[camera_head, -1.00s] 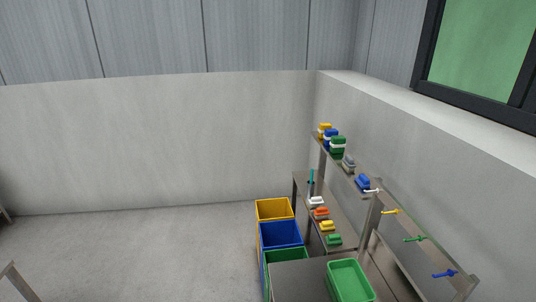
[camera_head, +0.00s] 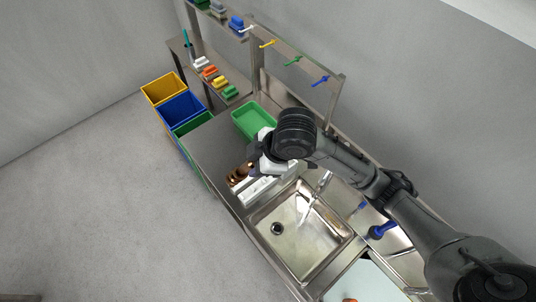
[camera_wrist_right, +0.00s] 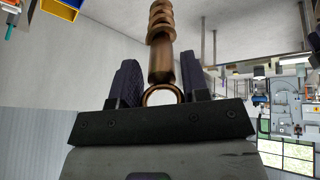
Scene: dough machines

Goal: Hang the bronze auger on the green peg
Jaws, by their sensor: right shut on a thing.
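The bronze auger (camera_wrist_right: 161,45) extends away from my right gripper in the wrist view, its spiral end far from me and its ring end between the fingers. My right gripper (camera_wrist_right: 158,82) is shut on it. In the head view my right gripper (camera_head: 254,170) is over the counter left of the sink, and a bronze part of the auger (camera_head: 238,174) shows at its tip, partly hidden by the gripper. The green peg (camera_head: 292,61) sticks out from the rail on the wall rack, above and behind the gripper, and looks bare. My left gripper is not in view.
White (camera_head: 247,29), yellow (camera_head: 267,44) and blue (camera_head: 320,81) pegs share the rail. A green tray (camera_head: 252,119) stands below it. The sink (camera_head: 303,232) with its faucet (camera_head: 322,183) is in front. Yellow, blue and green bins (camera_head: 182,107) stand at the left.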

